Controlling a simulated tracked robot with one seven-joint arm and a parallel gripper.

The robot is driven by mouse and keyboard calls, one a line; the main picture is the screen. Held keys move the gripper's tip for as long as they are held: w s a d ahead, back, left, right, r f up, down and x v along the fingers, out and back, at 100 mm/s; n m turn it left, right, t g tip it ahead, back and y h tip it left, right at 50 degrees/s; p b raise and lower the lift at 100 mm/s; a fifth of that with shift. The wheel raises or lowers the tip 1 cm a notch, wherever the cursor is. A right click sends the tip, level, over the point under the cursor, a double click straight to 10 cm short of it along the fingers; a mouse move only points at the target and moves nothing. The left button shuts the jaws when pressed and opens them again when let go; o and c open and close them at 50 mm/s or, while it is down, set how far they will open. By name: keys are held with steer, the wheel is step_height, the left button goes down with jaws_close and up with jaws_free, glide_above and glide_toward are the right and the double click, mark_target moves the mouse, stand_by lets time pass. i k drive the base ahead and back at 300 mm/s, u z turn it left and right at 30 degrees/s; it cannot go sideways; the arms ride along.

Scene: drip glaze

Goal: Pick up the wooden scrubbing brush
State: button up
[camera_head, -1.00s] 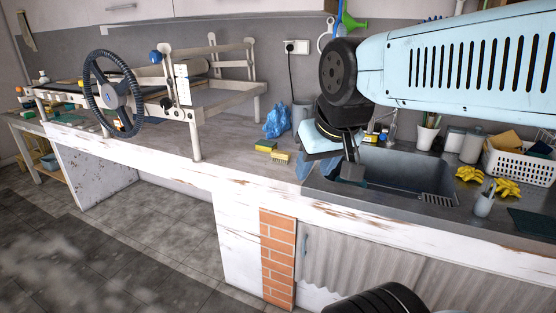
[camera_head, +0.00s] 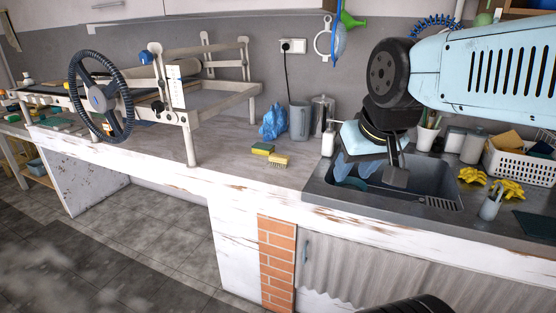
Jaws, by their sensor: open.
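The wooden scrubbing brush (camera_head: 279,161) lies on the worn countertop, left of the sink. It is small and tan with pale bristles. A yellow and green sponge (camera_head: 262,149) lies just behind it to the left. My gripper (camera_head: 376,174) hangs over the sink (camera_head: 432,192), to the right of the brush and clear of it. It is open, and I see nothing held in it. The arm comes in from the upper right. The brush is in plain view.
A blue crumpled bag (camera_head: 273,122), a grey cup (camera_head: 300,121) and a white bottle (camera_head: 328,140) stand behind and right of the brush. A frame with a steering wheel (camera_head: 101,97) stands to the left. Yellow gloves (camera_head: 508,190) lie right of the sink. The counter before the brush is clear.

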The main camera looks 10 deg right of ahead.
mark_target(276, 159)
steer(key=z, duration=0.05)
steer(key=i, duration=0.95)
steer(key=u, duration=0.1)
